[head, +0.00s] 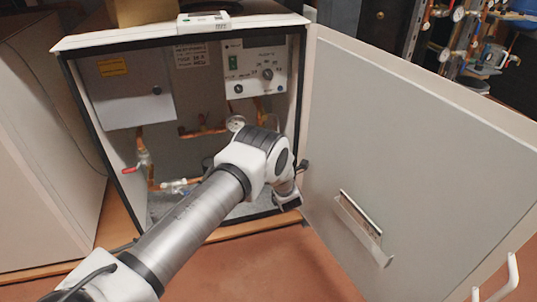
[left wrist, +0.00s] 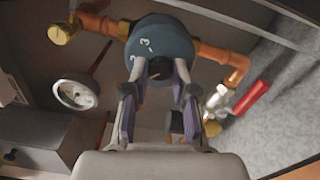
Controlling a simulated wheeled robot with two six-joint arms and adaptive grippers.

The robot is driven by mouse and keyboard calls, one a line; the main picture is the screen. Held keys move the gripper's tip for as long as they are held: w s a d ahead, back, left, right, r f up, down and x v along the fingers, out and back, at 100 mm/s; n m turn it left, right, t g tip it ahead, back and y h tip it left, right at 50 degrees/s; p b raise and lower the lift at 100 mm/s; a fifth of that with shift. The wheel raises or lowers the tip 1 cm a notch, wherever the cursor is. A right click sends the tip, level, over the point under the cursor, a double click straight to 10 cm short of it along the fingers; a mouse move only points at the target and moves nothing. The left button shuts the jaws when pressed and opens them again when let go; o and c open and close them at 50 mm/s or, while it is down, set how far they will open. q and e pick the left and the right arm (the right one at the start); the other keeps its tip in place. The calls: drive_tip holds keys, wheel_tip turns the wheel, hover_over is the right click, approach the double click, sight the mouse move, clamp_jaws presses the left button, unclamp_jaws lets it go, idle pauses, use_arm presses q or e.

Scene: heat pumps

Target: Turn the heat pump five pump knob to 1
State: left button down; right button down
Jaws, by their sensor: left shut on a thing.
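The heat pump's cabinet (head: 180,29) stands open in the head view, and my left arm reaches into its lower right part. In the left wrist view, the blue-grey pump (left wrist: 172,27) sits between copper pipes, with white digits on its face; a 2 and a 3 seem readable. My left gripper (left wrist: 160,73) is at the pump's front, its two fingers closed around the small dark pump knob (left wrist: 158,71). The fingers partly cover the knob, so its pointer and setting cannot be read. The pump is hidden behind my arm in the head view. My right gripper is not in view.
The open cabinet door (head: 400,140) stands to the right of my arm. A red-handled valve (left wrist: 252,98) is close right of the fingers, and a round gauge (left wrist: 76,93) is at left. A control panel (head: 254,68) is higher inside the cabinet.

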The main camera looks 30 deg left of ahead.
use_arm(q)
drive_tip(key=c, duration=0.9)
unclamp_jaws()
drive_tip(key=shift+c, duration=0.2)
drive_tip(key=v, duration=1.2)
